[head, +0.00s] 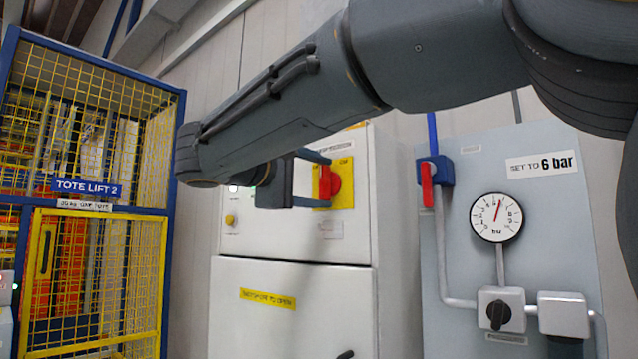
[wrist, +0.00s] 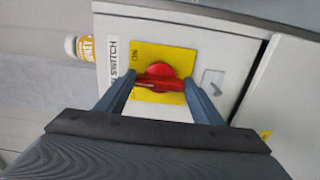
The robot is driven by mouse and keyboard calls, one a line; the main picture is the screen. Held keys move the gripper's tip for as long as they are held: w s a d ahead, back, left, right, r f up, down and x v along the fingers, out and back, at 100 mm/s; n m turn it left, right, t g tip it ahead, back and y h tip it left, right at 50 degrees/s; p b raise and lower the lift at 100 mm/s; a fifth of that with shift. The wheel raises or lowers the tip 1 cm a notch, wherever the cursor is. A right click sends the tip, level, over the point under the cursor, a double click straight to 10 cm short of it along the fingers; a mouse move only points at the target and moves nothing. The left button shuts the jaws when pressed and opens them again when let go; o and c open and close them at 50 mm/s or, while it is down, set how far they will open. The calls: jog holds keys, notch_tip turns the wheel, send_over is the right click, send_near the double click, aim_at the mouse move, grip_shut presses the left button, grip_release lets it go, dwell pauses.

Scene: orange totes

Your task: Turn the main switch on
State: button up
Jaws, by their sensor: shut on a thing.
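The main switch is a red rotary knob (head: 333,181) on a yellow plate (head: 345,165) on the white cabinet. My gripper (head: 322,182) is at the knob, one finger above and one below its handle. In the wrist view the red knob (wrist: 158,78) lies between the two blue-grey fingers, and my gripper (wrist: 160,80) is shut on its handle. The handle stands upright in the head view. An "ON" mark shows on the plate in the wrist view. The lower finger and gripper body hide part of the plate.
The white cabinet (head: 295,318) has a yellow label on its lower door. To its right is a grey panel (head: 450,330) with a red-handled valve (head: 427,185), a pressure gauge (head: 496,217) and a black knob (head: 499,314). A tote lift cage (head: 100,215) stands at left.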

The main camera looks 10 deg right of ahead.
jog(key=o, duration=1)
jog(key=shift+o, duration=0.2)
jog(key=v, duration=0.7)
jog(key=shift+s+a, duration=0.3)
jog(key=shift+s, duration=0.05)
